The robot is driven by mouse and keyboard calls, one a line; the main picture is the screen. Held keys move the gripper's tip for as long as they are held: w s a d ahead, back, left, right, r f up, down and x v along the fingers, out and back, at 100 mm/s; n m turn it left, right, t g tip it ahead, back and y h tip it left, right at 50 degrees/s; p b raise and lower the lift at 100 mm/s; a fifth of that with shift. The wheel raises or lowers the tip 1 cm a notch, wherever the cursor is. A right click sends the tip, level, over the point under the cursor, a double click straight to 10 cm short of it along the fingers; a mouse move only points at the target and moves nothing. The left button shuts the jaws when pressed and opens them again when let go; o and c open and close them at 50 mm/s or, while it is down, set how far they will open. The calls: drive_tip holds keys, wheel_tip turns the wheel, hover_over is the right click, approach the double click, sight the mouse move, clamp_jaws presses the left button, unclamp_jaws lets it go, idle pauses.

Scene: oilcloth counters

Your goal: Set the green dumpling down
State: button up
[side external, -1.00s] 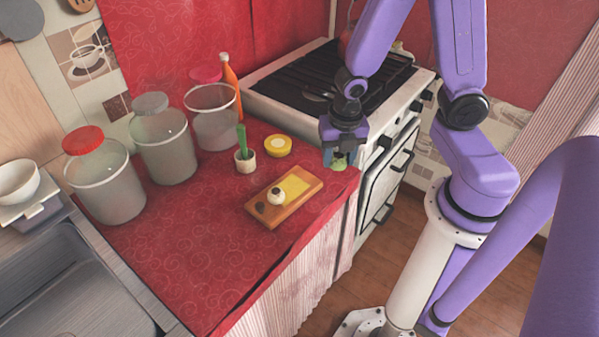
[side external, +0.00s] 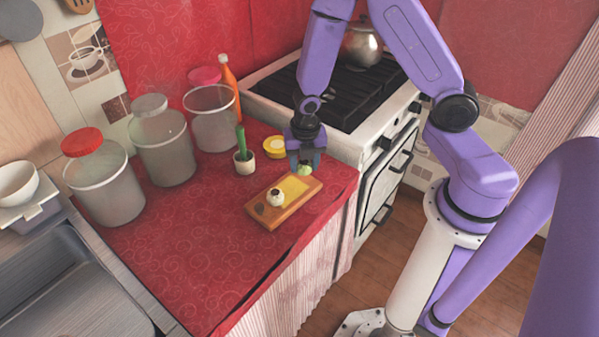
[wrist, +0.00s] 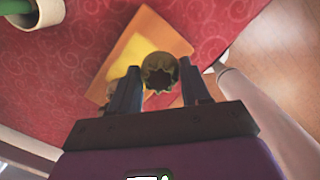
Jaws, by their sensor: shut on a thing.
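The green dumpling (side external: 304,170) is between the fingertips of my gripper (side external: 306,167), which is shut on it. In the wrist view the dumpling (wrist: 159,73) looks yellow-brown with a dark centre, between the two dark fingers (wrist: 159,88). It is at the far right end of the wooden board (side external: 288,213); I cannot tell whether it touches the board. The board has a yellow patch (side external: 296,187). A white dumpling (side external: 275,197) with a dark top and a small dark item (side external: 260,208) sit on the board's left part.
A small pot (side external: 244,164) with a green stick and a round yellow-lidded tub (side external: 275,147) stand behind the board. Several lidded jars (side external: 163,148) and an orange bottle (side external: 231,88) line the wall. The stove (side external: 342,140) is to the right. The red counter left of the board is clear.

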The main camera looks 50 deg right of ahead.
sight(299, 182)
drive_tip(key=shift+w+f, duration=0.75)
drive_tip(key=shift+f, duration=1.6)
drive_tip(key=shift+f, duration=0.15)
drive_tip(key=o, duration=0.6)
